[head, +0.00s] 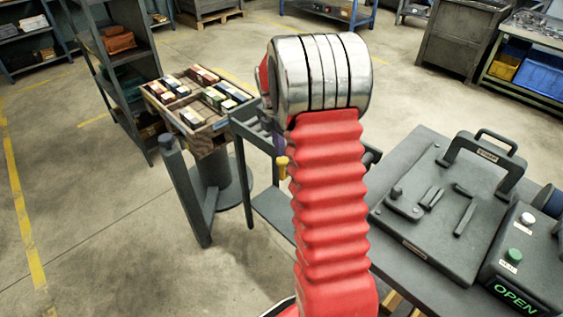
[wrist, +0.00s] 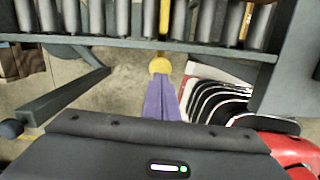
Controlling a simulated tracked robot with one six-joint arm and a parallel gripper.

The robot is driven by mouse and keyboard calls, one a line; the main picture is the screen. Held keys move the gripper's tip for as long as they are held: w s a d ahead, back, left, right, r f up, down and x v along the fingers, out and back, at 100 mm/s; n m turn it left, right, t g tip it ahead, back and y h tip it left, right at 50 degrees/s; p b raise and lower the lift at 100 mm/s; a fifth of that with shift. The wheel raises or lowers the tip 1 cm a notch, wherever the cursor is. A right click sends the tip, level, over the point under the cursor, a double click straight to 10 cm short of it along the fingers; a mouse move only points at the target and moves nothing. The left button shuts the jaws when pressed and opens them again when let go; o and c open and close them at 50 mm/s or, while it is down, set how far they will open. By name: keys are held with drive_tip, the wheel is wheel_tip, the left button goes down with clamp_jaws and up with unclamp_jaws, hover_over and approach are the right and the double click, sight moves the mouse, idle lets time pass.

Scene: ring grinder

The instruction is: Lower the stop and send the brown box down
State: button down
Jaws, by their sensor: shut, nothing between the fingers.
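A yellow round knob (wrist: 160,66) sits below the rail of a roller conveyor (wrist: 115,18), with a yellow bar (wrist: 165,18) above it in line with the rollers. My gripper (wrist: 163,84) has purple fingers, shut and empty, with their tips at or just short of the knob; I cannot tell whether they touch. In the head view the yellow knob (head: 281,164) shows just left of my red arm, which hides most of the conveyor and gripper. I cannot make out a brown box on the rollers.
A wooden tray (head: 166,108) of several small boxes stands on a pedestal at left. A dark post (head: 186,190) rises before it. At right, a bench (head: 408,150) carries a grey handled fixture (head: 440,215) and a control box (head: 530,255) reading OPEN. Bare floor lies left.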

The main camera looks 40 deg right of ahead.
sight(280, 160)
drive_tip(key=shift+d+f, duration=0.15)
drive_tip(key=shift+f, duration=1.35)
